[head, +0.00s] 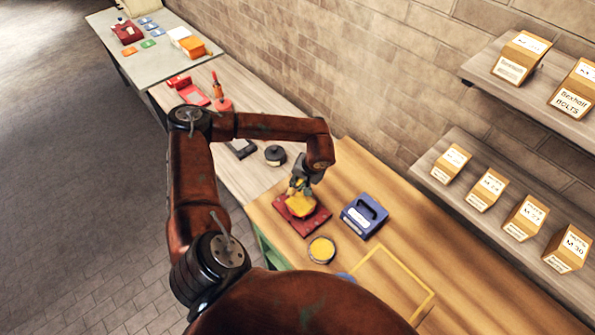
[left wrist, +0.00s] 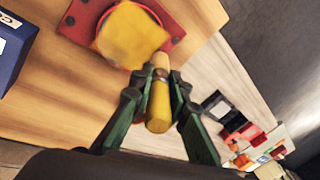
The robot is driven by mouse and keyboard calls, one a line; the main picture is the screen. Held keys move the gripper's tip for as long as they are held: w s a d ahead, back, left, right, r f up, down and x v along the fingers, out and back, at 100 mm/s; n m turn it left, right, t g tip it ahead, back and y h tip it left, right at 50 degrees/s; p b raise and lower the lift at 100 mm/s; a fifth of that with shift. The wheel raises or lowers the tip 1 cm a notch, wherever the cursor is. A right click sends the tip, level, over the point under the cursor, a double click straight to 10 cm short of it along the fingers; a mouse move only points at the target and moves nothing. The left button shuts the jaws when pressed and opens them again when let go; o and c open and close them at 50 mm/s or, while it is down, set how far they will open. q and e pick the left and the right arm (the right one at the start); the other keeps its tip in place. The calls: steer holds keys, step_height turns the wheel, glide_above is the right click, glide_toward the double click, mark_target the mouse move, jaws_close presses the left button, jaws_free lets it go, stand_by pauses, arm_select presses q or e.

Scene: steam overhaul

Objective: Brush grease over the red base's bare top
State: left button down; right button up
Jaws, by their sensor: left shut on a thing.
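The red base (head: 318,220) lies on the wooden bench, with a yellow-orange patch (head: 300,205) over most of its raised round top. My left gripper (head: 298,188) is over the base. Its green fingers (left wrist: 157,100) are shut on the brush (left wrist: 158,108), which has a yellow handle and a pale upper part. The brush end meets the yellow patch in the picture; I cannot tell whether it touches. My right gripper is out of view.
An open round tin (head: 321,250) with yellow contents stands in front of the base. A blue box (head: 364,215) stands to the right. A yellow outlined square (head: 405,262) is clear. A dark round pot (head: 275,155) stands behind. Shelves with cartons (head: 480,190) line the right.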

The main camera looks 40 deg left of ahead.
arm_select(q)
step_height(320, 180, up, 3)
steer(key=shift+f+p, duration=0.1)
steer(key=shift+p, duration=0.35)
step_height(320, 180, up, 2)
steer(key=shift+w+r+p, duration=0.1)
steer(key=shift+p, duration=0.5)
step_height(320, 180, up, 2)
steer(key=shift+r+p, duration=0.1)
steer(key=shift+p, duration=0.45)
steer(key=shift+r, duration=0.1)
